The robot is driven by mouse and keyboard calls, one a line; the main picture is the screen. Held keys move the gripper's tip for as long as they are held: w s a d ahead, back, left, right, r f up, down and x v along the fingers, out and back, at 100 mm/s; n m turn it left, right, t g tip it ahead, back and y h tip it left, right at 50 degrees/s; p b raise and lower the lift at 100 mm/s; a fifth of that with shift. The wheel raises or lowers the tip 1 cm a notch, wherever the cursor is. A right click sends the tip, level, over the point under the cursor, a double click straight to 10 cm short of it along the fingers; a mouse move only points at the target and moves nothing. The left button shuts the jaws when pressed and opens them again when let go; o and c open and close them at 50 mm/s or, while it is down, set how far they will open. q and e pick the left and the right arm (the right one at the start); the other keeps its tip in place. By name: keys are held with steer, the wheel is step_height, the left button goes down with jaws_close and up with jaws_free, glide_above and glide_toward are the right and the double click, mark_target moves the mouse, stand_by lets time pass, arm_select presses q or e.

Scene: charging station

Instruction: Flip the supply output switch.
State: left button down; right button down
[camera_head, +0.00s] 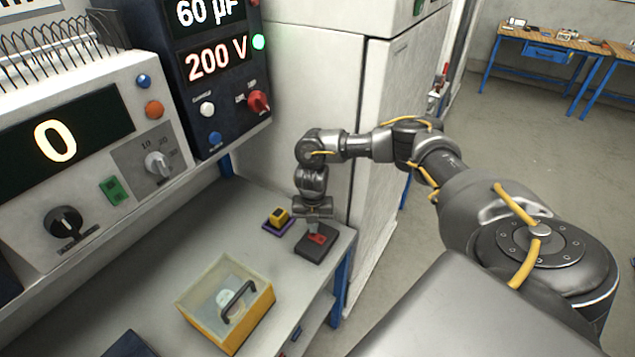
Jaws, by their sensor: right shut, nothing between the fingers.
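The white supply unit (95,90) at the left has a dark display reading 0. On its front are a green switch (113,191), a black rotary knob (65,222) and a grey dial (157,164). Which one is the output switch cannot be read. My right gripper (316,223) is shut and empty, pointing down at a small dark box (316,249) with a red top part (318,238). The fingertips are at or just above the red part; contact cannot be told. The gripper is well to the right of the supply's controls. My left gripper is not in view.
A dark unit (240,120) reading 60 µF and 200 V has a red knob (258,102) and a lit green lamp. On the bench (160,262) are a yellow block (278,216) on a purple base and a clear-lidded yellow box (248,328). A white cabinet (385,130) stands behind my right arm.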

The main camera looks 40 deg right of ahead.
steer(key=shift+f+b, duration=0.6)
steer(key=shift+f, duration=0.25)
steer(key=shift+r, duration=0.1)
stand_by(0.3)
step_height(320, 180, up, 7)
steer(key=p, duration=0.6)
steer(key=shift+p, duration=0.3)
